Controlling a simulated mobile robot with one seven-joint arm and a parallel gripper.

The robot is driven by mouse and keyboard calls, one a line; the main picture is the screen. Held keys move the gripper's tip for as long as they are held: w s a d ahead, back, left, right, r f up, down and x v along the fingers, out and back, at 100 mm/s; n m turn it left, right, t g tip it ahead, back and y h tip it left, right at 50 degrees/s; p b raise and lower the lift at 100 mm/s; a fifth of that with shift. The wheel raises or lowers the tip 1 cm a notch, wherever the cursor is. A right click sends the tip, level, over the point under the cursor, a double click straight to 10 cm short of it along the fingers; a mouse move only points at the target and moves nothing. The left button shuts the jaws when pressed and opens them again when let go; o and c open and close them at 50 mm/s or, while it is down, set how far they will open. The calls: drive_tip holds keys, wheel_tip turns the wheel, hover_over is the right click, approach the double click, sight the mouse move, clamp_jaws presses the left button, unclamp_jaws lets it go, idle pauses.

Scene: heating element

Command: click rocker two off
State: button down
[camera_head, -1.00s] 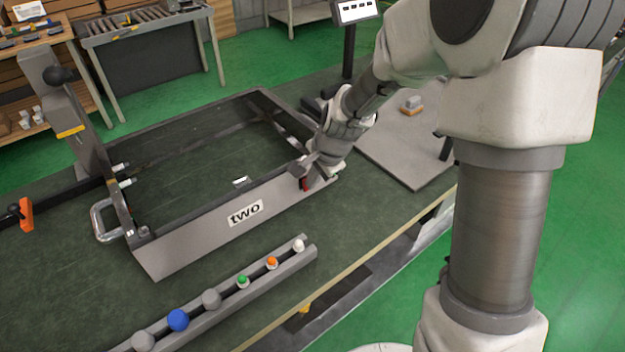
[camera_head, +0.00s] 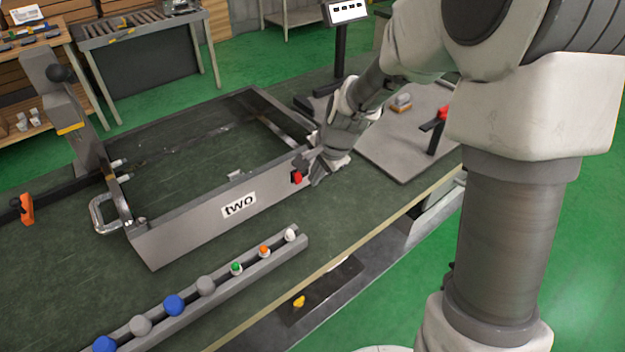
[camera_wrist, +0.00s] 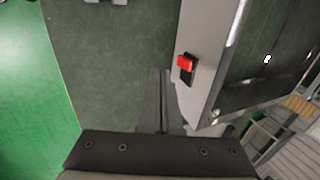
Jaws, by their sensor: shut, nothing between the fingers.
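The frame marked "two" (camera_head: 238,205) lies on the dark green bench, its light grey front wall facing me. A red rocker switch (camera_head: 297,177) sits near the right end of that wall. It also shows in the wrist view (camera_wrist: 186,63), red on a black base; I cannot tell its tilt for sure. My gripper (camera_head: 316,176) is just right of the rocker. In the wrist view my gripper's fingers (camera_wrist: 158,103) are together and empty, below and left of the rocker, apart from it.
A rail (camera_head: 195,300) with several coloured knobs runs in front of the frame. A grey board (camera_head: 385,150) with a small block and a red-topped post (camera_head: 440,118) lies to the right. The bench between frame and rail is clear.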

drive_tip(key=v, duration=0.8)
drive_tip(key=shift+w+a+p, duration=0.25)
drive_tip(key=shift+w+p, duration=0.05)
drive_tip(key=shift+p, duration=0.05)
